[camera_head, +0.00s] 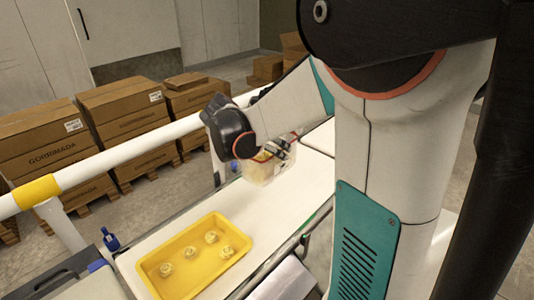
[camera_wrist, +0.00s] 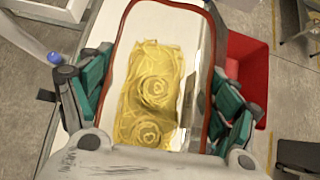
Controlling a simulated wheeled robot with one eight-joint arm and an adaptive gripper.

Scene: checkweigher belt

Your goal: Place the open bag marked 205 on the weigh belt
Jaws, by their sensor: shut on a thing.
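My gripper (camera_head: 277,150) is shut on a clear open bag (camera_head: 260,170) holding yellow pasta nests. The bag hangs above the white belt surface (camera_head: 270,199), and I cannot tell how high. In the wrist view my gripper's green fingers (camera_wrist: 165,78) press the bag (camera_wrist: 187,45) from both sides. Its red-edged mouth faces the camera, and coiled nests show inside. No number is readable on it. A seam parts this belt from another white section (camera_head: 322,137) farther right, partly hidden by my arm; I cannot tell which is the weigh belt.
A yellow tray (camera_head: 222,270) with several pasta nests sits on the near belt end. A white rail (camera_head: 135,145) with a yellow band runs along the left. Cartons (camera_head: 125,110) stand behind. A red bin (camera_wrist: 248,60) shows in the wrist view.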

